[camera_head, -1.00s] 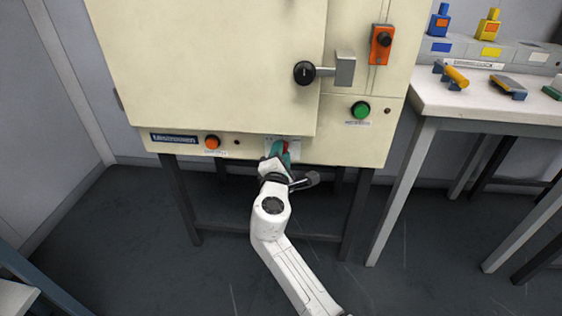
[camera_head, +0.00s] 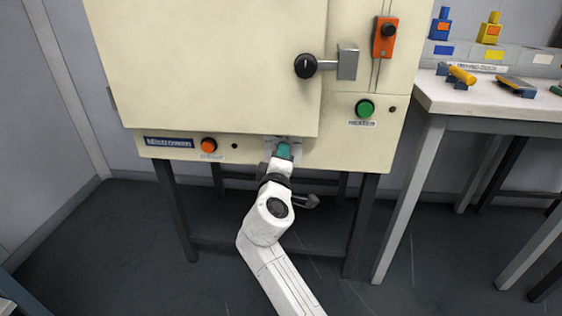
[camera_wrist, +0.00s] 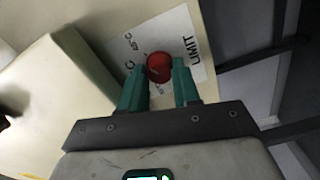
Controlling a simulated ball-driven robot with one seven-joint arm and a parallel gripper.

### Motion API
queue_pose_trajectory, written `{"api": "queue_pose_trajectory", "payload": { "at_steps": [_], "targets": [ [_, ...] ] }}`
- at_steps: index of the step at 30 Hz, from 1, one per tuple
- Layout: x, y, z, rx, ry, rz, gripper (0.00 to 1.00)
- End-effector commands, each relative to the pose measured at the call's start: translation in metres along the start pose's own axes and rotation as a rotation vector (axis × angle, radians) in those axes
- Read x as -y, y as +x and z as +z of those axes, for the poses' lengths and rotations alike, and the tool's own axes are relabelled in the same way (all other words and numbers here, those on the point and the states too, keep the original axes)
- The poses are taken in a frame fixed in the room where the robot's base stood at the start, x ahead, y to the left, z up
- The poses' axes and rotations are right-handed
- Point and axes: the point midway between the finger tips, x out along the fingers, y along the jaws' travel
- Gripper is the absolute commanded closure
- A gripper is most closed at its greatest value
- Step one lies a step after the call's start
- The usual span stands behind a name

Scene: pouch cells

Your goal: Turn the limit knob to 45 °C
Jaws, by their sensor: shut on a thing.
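The red limit knob (camera_wrist: 159,67) shows in the wrist view on a white scale plate (camera_wrist: 181,28) printed "LIMIT" and "°C". My gripper (camera_wrist: 160,82) has its two teal fingers on either side of the knob, shut on it. The exact setting of the knob cannot be read. In the head view my gripper (camera_head: 284,150) reaches the lower front panel of the cream oven (camera_head: 240,150), and it hides the knob there.
An orange button (camera_head: 209,145) is left of my gripper on the panel, and a green button (camera_head: 365,108) is to the upper right. The oven's door handle (camera_head: 306,66) projects above. A white workbench (camera_head: 480,102) with tools stands at the right.

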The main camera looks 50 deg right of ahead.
Motion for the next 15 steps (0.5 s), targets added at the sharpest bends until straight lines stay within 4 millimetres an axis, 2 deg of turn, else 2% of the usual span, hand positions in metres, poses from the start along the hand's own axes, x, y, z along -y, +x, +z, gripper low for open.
{"api": "queue_pose_trajectory", "payload": {
  "at_steps": [15],
  "targets": [
    [0.0016,0.0002,0.0017,0.004,0.036,-0.003,0.99]
  ]
}}
